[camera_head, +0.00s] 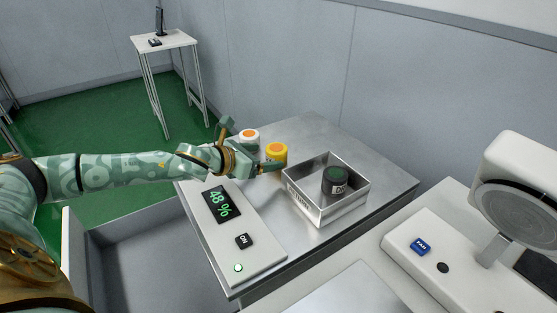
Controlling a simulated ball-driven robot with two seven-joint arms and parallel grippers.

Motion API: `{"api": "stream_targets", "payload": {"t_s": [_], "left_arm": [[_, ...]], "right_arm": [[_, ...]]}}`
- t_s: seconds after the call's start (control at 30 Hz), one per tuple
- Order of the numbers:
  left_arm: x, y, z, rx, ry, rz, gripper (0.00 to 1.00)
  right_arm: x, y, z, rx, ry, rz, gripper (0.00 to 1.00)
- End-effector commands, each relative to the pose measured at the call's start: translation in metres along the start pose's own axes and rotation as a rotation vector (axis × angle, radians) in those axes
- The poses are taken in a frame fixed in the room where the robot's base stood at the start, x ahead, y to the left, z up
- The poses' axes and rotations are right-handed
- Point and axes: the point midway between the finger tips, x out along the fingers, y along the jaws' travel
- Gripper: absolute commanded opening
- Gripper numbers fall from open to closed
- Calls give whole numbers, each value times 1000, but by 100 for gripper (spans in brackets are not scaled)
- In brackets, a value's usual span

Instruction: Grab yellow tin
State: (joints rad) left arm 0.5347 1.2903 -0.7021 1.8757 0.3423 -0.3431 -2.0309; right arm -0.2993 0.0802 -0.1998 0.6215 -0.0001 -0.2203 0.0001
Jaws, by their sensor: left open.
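A yellow tin (276,150) with an orange disc on its lid stands on the metal table. A white tin (249,135) with an orange disc on its lid stands behind it, to the left. My left gripper (262,156) is open, with its fingers at the near left side of the yellow tin. The gripper hides the lower part of the tin. I cannot tell whether a finger touches it. My right gripper is not in view.
A metal box (326,216) holding a dark green tin (335,180) stands just right of the yellow tin. A panel (217,235) reading 48 % lies in front. A white device with a blue FAN button (421,247) stands at right. The table's back right is clear.

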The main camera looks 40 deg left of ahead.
Motion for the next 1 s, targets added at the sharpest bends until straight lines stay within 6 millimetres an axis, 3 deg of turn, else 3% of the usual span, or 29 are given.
{"api": "stream_targets", "payload": {"t_s": [0.27,0.5,0.8,0.87,1.0], "left_arm": [[24,1,-1,-1,-1,-1,79],[63,7,-4,-2,1,-3,79],[68,7,0,1,1,-2,79],[68,7,0,1,0,-2,65],[68,7,0,1,1,-2,28]], "right_arm": [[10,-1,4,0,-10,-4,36],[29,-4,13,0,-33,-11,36],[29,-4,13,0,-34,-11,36],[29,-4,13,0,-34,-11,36],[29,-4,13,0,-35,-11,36]]}}
